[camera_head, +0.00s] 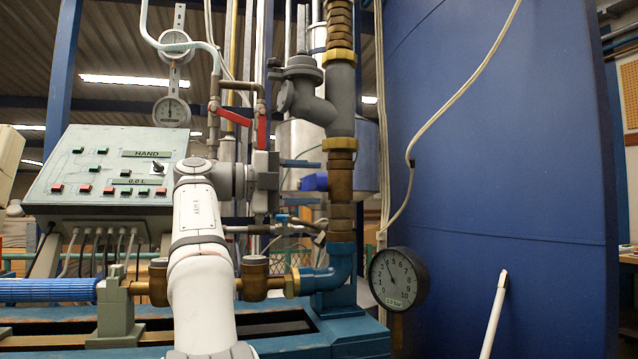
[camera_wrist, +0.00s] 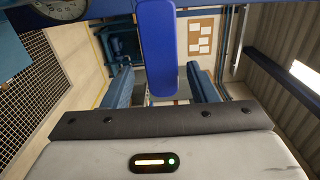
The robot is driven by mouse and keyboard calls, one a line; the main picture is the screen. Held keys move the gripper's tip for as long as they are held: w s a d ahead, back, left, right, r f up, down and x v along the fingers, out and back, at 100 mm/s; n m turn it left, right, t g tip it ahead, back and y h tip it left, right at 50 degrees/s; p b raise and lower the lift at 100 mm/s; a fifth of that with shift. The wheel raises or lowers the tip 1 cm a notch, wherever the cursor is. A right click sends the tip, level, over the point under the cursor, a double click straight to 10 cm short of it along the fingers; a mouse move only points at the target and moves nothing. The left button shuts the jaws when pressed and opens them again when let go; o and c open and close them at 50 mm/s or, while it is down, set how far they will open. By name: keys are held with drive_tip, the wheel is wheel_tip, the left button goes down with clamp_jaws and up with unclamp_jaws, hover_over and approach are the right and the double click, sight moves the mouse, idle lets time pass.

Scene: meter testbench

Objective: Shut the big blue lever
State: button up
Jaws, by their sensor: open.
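The big blue lever (camera_head: 314,182) shows in the head view as a short blue end beside the brass part of the vertical pipe. In the wrist view the lever (camera_wrist: 159,45) is a long, rounded blue bar reaching down from the top edge at the middle. My gripper (camera_head: 320,183) is open, with one finger above the lever and one below it in the head view. In the wrist view the lever's end lies in the gap between the fingers of my gripper (camera_wrist: 161,68), with room on both sides. No contact shows.
A vertical pipe (camera_head: 341,92) with a grey valve body stands beside my gripper. Red levers (camera_head: 262,132) are above my wrist. A pressure gauge (camera_head: 397,279) is at lower right, a control panel (camera_head: 105,172) at left. A large blue tank (camera_head: 500,150) fills the right.

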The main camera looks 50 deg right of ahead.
drive_tip(key=shift+p+v, duration=0.4)
drive_tip(key=shift+v, duration=2.25)
drive_tip(key=shift+w, duration=0.1)
